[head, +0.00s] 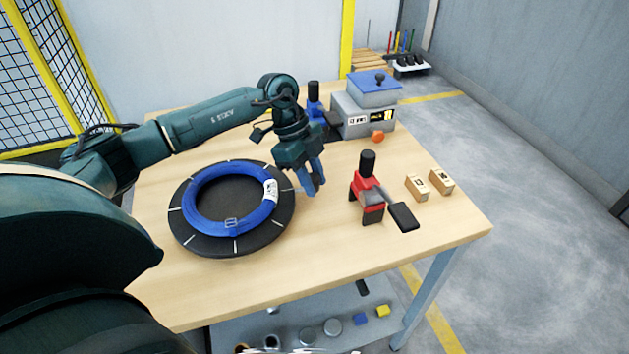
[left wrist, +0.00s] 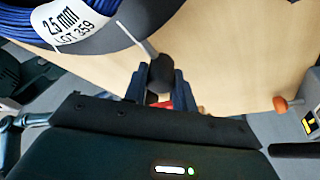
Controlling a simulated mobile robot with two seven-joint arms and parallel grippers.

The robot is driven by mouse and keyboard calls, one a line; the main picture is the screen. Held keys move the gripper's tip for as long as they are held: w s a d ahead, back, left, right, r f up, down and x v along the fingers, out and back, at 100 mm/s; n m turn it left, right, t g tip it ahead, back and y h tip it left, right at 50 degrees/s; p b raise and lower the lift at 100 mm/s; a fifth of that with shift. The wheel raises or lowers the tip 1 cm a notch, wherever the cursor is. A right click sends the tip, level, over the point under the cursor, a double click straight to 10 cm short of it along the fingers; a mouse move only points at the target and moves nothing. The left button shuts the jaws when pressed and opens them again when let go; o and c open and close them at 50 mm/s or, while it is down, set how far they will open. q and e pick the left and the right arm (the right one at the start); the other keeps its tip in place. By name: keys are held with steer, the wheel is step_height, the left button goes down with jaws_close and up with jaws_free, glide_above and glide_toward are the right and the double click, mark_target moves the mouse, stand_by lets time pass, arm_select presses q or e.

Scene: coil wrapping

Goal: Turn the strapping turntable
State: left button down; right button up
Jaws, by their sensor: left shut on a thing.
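The strapping turntable (head: 270,233) is a black disc with white tick marks on the table's left half. A blue coil (head: 200,215) with a white label lies flat on it. The label also shows in the left wrist view (left wrist: 75,22), reading 2.5 mm. My left gripper (head: 313,188) is at the disc's right edge, its blue fingers pointing down. In the left wrist view it (left wrist: 153,82) is shut on a dark knob (left wrist: 160,72) at the end of a thin pale rod from the disc's edge. In the head view the fingers hide the knob. My right gripper is out of view.
A red tool (head: 367,195) with a black top and black paddle stands right of my gripper. Two small wooden blocks (head: 417,187) lie further right. A grey box machine (head: 362,118) and an orange knob (head: 377,136) are behind. The table's front right is clear.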

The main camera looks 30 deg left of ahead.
arm_select(q)
steer(key=shift+w+a+n, duration=0.4)
steer(key=shift+a, duration=0.05)
steer(key=shift+w+a, duration=0.1)
steer(key=shift+a, duration=0.15)
steer(key=c, duration=1.1)
jaws_free()
steer(key=shift+w, duration=0.1)
steer(key=v, duration=1.3)
steer(key=shift+s, duration=0.25)
